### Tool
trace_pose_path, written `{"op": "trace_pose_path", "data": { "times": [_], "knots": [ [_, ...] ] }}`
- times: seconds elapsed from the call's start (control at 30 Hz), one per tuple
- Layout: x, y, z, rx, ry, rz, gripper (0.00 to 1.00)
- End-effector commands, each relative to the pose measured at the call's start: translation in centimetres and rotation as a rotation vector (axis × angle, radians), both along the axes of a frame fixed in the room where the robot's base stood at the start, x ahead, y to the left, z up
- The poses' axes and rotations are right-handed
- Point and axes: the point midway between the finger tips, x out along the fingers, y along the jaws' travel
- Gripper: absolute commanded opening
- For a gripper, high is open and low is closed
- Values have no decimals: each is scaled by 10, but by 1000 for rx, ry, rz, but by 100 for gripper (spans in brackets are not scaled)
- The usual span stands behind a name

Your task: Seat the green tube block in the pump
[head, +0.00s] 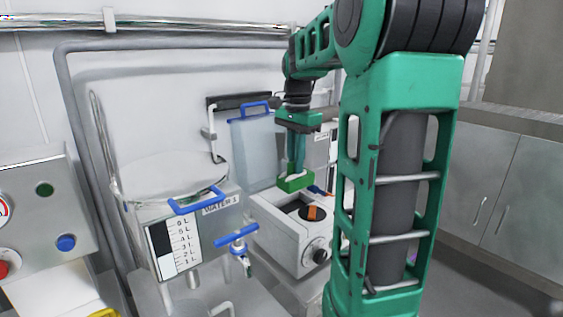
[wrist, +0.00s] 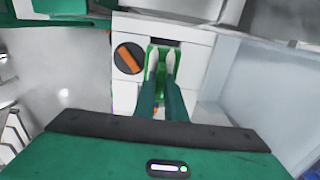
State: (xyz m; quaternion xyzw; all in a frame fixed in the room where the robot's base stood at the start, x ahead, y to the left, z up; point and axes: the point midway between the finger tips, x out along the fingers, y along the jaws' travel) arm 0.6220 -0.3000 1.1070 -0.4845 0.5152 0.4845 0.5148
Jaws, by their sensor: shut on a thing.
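The green tube block (head: 295,183) is held between the fingertips of my gripper (head: 296,168), which points straight down. In the head view it appears over the back part of the white pump (head: 282,238), and whether it touches the pump cannot be told. A dark opening (head: 288,206) shows in the pump's top, in front of the block. In the wrist view the block (wrist: 163,54) lies between the two fingertips of my gripper (wrist: 161,68), beside the pump's black dial with an orange bar (wrist: 130,58). The fingers partly hide the block.
A steel vessel with a litre scale (head: 178,250), blue handle and blue tap (head: 236,237) stands left of the pump. A translucent container with a blue handle (head: 254,150) stands behind. A control panel (head: 45,215) is at far left; grey cabinets (head: 505,190) are at right.

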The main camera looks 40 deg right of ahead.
Motion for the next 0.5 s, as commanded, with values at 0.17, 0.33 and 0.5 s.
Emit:
{"op": "trace_pose_path", "data": {
  "times": [0.17,0.33,0.5],
  "knots": [
    [-1,-1,-6,0,0,-3,0],
    [-1,-1,-10,0,-1,-3,0],
    [0,0,-19,0,0,-2,0]
  ]
}}
